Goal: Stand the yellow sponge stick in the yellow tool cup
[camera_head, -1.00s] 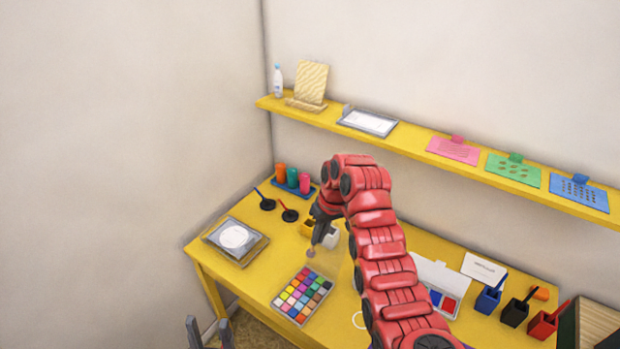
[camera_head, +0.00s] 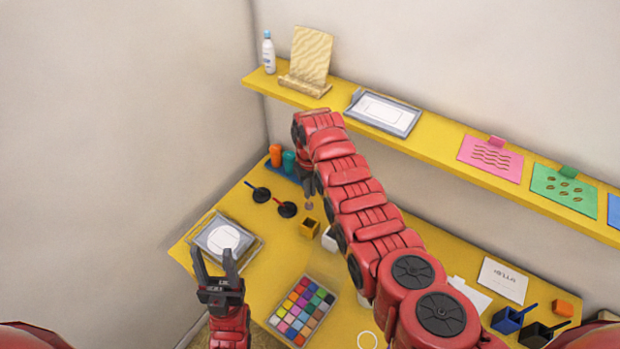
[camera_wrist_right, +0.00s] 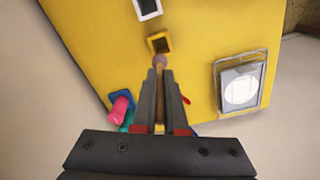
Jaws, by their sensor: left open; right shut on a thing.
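My right gripper (camera_head: 308,188) is shut on a thin stick (camera_wrist_right: 159,100) with a brownish handle. The stick's rounded tip (camera_head: 309,206) looks mauve-grey rather than yellow and points down past the fingers. The yellow tool cup (camera_head: 310,229), a small square cup with a dark opening, stands on the table just below the tip in the head view. In the right wrist view the cup (camera_wrist_right: 160,43) lies just beyond the tip; the stick appears outside it. My left gripper (camera_head: 215,265) is open and empty at the table's front left.
A white cup (camera_head: 329,240) stands close beside the yellow cup. Black round holders (camera_head: 287,209) with red and blue handles stand to the left. A colour palette (camera_head: 302,310) and a framed tray (camera_head: 222,240) lie nearer. A yellow shelf (camera_head: 440,148) runs along the wall.

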